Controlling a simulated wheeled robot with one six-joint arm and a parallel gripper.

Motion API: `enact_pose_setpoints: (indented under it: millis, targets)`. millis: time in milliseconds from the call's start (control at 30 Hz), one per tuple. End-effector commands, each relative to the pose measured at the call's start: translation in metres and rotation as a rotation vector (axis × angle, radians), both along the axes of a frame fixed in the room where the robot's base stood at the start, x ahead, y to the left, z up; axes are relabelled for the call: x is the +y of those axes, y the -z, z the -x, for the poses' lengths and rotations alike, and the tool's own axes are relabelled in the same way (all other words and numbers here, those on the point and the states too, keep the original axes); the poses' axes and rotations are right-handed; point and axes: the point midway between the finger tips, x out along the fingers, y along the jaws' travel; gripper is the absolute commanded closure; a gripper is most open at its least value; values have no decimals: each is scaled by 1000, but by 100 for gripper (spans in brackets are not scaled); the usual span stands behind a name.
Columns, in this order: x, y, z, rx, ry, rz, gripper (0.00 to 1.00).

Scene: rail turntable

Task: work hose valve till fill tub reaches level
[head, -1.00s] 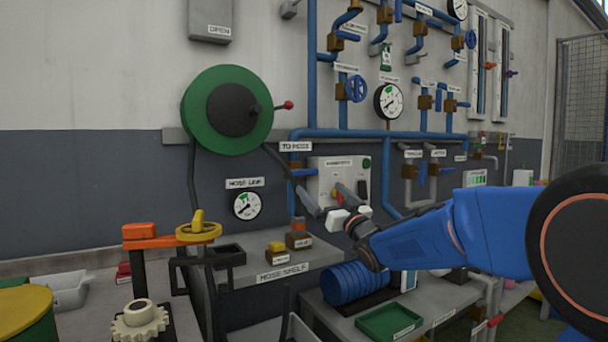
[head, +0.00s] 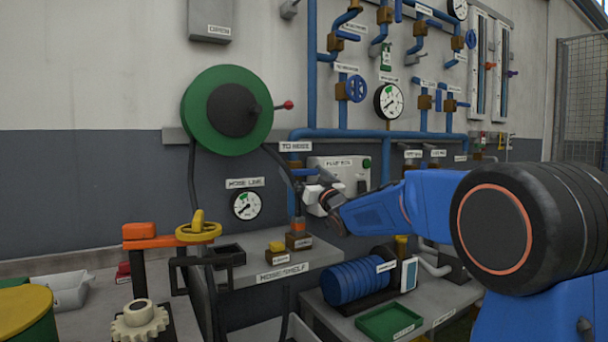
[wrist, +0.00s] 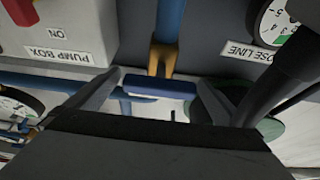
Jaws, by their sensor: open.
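The hose valve is on the blue pipe under the TO HOSE label (head: 295,146). Its blue lever (head: 304,172) lies crosswise to the pipe. In the wrist view, which is upside down, the lever (wrist: 155,85) is below the brass valve body (wrist: 163,58). My gripper (head: 307,186) is open close to the lever. In the wrist view the fingers (wrist: 157,92) are spread to either side of the lever, with gaps showing; I see no grip. The hose line gauge (head: 246,205) is left of my gripper. I cannot pick out the fill tub.
A green hose reel (head: 227,110) is on the wall at upper left, its black hose hanging close to my gripper. The pump box (head: 345,175) is partly behind my gripper. The hose shelf (head: 262,265) with small blocks is below.

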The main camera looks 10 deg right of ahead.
Motion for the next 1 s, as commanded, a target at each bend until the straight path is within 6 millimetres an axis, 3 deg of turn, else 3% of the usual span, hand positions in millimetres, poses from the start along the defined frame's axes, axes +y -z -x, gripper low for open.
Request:
enact_pose_setpoints:
  millis: [167,333,567,1000]
  targets:
    - [0,0,0,0,0,0,2]
    - [0,0,0,0,0,0,41]
    - [-1,0,0,-15,2,47,41]
    - [-1,0,0,-125,1,385,41]
